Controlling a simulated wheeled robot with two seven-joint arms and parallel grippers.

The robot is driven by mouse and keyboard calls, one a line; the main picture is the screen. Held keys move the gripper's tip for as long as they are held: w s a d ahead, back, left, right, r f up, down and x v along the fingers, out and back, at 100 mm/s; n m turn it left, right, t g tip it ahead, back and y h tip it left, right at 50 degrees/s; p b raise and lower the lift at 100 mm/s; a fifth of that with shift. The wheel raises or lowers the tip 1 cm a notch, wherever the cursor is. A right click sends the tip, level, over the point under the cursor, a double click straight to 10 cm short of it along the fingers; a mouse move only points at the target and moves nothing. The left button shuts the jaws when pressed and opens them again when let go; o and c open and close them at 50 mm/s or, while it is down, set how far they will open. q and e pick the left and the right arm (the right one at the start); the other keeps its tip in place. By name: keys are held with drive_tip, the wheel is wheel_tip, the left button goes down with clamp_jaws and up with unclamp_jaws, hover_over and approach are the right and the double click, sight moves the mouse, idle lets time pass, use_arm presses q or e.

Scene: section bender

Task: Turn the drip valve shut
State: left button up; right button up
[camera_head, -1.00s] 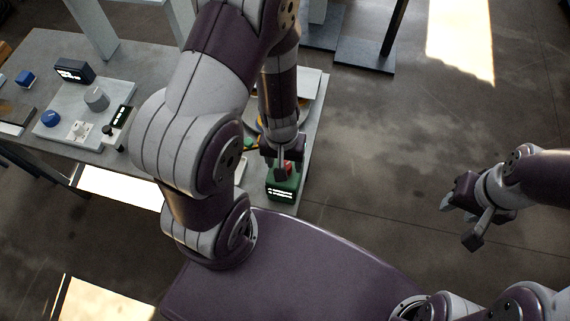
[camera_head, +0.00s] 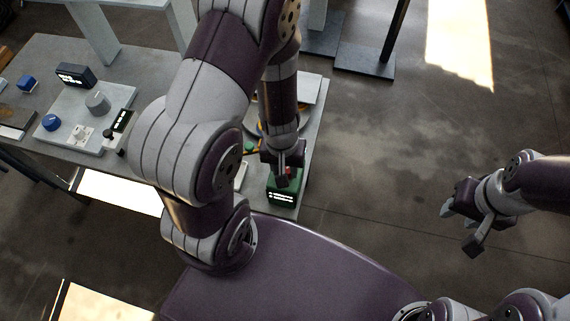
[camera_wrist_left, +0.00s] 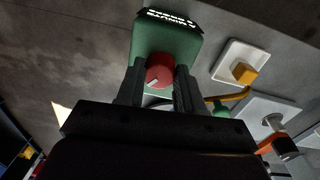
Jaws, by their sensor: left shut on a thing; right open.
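The drip valve is a green box (camera_head: 284,193) with white lettering on its front, at the near right corner of the grey table. It also shows in the left wrist view (camera_wrist_left: 182,45), with a round red knob (camera_wrist_left: 159,71) bearing a white pointer mark. My left gripper (camera_wrist_left: 160,82) is shut on the red knob, one finger on each side of it. In the head view my left gripper (camera_head: 285,172) reaches down over the box and hides most of the knob. My right gripper (camera_head: 462,228) is open and empty, over bare floor at the right.
A panel (camera_head: 78,118) with a grey knob (camera_head: 97,102) and a blue knob (camera_head: 52,122) sits on the table at left. In the left wrist view, a white plate with a yellow block (camera_wrist_left: 243,73) lies near the box. The floor at right is clear.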

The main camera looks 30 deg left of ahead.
use_arm(q)
drive_tip(key=shift+s, duration=0.1)
drive_tip(key=n, duration=0.3)
drive_tip(key=shift+d+n, duration=0.1)
drive_tip(key=shift+n, duration=1.8)
drive_tip(key=o, duration=1)
drive_tip(key=shift+o, duration=0.2)
drive_tip(key=shift+s+d, duration=0.1)
drive_tip(key=shift+d, duration=0.05)
drive_tip(key=shift+r, duration=0.1)
